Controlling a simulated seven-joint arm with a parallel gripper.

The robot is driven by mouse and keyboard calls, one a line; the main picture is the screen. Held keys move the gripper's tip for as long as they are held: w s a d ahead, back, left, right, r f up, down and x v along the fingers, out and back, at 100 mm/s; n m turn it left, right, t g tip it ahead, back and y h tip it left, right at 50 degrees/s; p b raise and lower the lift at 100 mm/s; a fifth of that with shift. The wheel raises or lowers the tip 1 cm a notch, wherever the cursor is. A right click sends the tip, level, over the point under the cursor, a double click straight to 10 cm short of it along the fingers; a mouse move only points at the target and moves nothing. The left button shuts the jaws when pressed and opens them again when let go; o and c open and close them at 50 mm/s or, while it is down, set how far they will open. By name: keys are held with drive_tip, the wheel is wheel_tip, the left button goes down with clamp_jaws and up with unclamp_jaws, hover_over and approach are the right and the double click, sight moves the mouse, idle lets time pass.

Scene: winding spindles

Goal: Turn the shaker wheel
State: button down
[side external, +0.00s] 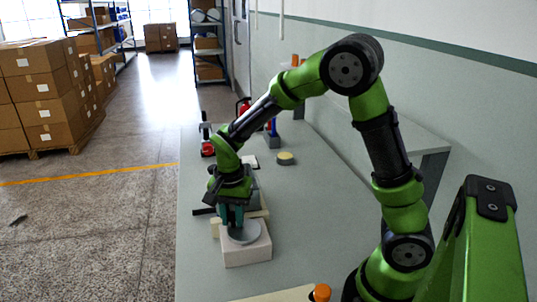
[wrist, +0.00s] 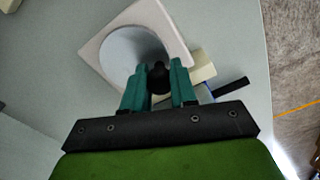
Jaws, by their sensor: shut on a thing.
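The shaker wheel is a grey disc (side external: 244,236) on top of a pale square block (side external: 248,254) near the table's left edge. The disc also shows in the wrist view (wrist: 122,48), lying flat on the block. A dark upright knob (wrist: 158,80) stands at the disc's edge nearest my gripper. My gripper (wrist: 159,74) points down, its teal fingers on either side of this knob and shut on it. In the side external view my gripper (side external: 232,214) is over the far part of the disc and hides the knob.
A cream piece (wrist: 202,68) and a black bar (wrist: 230,86) lie just beside the block. Farther back stand a small round yellowish-topped piece (side external: 286,158) and a red device (side external: 207,149). An orange-topped item (side external: 321,292) is at the front. The table's right side is clear.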

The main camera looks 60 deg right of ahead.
drive_tip(key=shift+d+r+m, duration=0.1)
drive_tip(key=shift+d+m, duration=0.2)
drive_tip(key=shift+m, duration=0.75)
drive_tip(key=shift+d+m, duration=0.25)
drive_tip(key=shift+m, duration=0.8)
drive_tip(key=c, duration=0.9)
unclamp_jaws()
wheel_tip(320, 180, up, 17)
drive_tip(key=shift+s, duration=0.1)
